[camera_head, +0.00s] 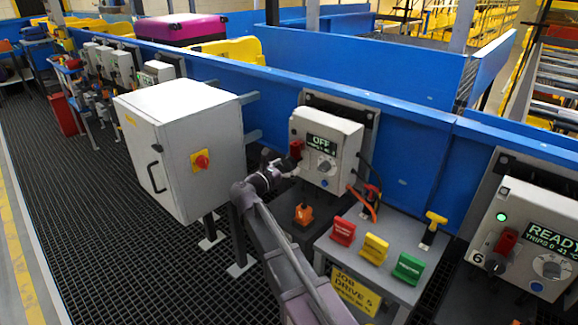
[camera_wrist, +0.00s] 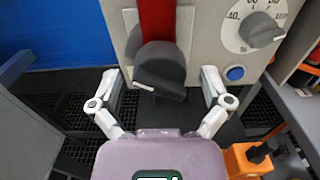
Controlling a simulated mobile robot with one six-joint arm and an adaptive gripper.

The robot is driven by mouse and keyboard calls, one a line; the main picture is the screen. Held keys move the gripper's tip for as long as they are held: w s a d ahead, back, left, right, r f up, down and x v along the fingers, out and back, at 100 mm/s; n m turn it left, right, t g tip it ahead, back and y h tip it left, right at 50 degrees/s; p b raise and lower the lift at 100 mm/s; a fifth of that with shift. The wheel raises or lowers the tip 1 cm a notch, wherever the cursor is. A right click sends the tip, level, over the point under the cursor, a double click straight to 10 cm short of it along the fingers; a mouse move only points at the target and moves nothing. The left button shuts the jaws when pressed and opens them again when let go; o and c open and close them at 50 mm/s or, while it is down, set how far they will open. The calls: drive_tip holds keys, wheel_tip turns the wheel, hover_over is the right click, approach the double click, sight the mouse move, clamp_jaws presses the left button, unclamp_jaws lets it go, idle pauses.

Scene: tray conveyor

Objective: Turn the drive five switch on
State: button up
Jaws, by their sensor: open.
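The drive box (camera_head: 328,153) shows a dark display (camera_head: 322,143) reading OFF. Its red switch (camera_head: 296,149) is at the box's left side, partly hidden by my gripper (camera_head: 285,165). In the wrist view, the red switch plate (camera_wrist: 158,20) runs down to a dark grey handle (camera_wrist: 160,68) at its lower end. My gripper (camera_wrist: 161,82) is open, with one finger on each side of the handle and a gap on both sides. A grey dial (camera_wrist: 262,30) and a blue button (camera_wrist: 235,73) are on the box face to the right.
A grey cabinet (camera_head: 180,140) with a red-yellow knob stands left of my arm. A small table (camera_head: 390,285) with red, yellow and green blocks and a "JOB DRIVE 5" sign (camera_head: 355,290) is at right. Another box (camera_head: 530,240), reading READY, is far right.

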drive_tip(key=shift+w+d, duration=0.25)
drive_tip(key=c, duration=1.1)
drive_tip(key=shift+c, duration=0.2)
drive_tip(key=shift+m, duration=1.5)
